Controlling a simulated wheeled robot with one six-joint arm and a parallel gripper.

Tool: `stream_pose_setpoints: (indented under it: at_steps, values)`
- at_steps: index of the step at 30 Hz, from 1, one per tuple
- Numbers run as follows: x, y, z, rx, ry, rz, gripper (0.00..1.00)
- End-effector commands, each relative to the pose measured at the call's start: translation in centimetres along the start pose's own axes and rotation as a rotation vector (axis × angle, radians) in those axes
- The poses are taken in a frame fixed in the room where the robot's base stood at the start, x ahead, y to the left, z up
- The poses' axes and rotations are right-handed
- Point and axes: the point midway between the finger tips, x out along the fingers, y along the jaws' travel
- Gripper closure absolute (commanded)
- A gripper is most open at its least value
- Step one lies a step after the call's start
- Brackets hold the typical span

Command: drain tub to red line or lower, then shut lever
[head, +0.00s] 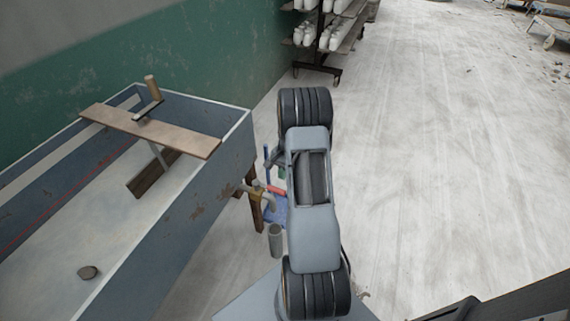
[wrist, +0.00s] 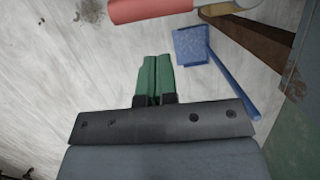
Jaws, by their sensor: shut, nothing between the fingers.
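The blue-grey tub (head: 185,215) stands on the left. A red line (head: 72,194) runs along its inner far wall, above a pale surface inside; I cannot tell whether that surface is liquid or bare floor. A tap (head: 252,189) sticks out of the tub's right end, with a red lever handle (head: 276,189). The red handle also shows at the top edge of the wrist view (wrist: 155,9). My gripper (wrist: 155,62) has its green fingers together, empty and apart from the handle. In the head view my arm partly hides it. I cannot tell the lever's setting.
A wooden board (head: 190,138) lies across the tub, and a brown lump (head: 88,272) is inside. A blue dustpan (wrist: 190,46) and a grey cylinder (head: 275,241) are near the tap. A shelf rack (head: 318,45) stands behind.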

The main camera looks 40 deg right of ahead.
Motion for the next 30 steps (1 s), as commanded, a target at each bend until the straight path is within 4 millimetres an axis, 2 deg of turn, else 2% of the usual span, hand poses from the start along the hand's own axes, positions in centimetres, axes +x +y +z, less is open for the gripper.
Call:
stream_pose_setpoints:
  at_steps: [3, 9, 30]
  values:
    - [0.5, 0.0, 1.2, -0.001, 0.001, 0.0, 1.0]
    - [1.1, 0.0, 2.3, 0.0, 0.001, 0.0, 1.0]
    - [1.3, 0.1, 2.9, 0.046, 0.002, -0.015, 1.0]
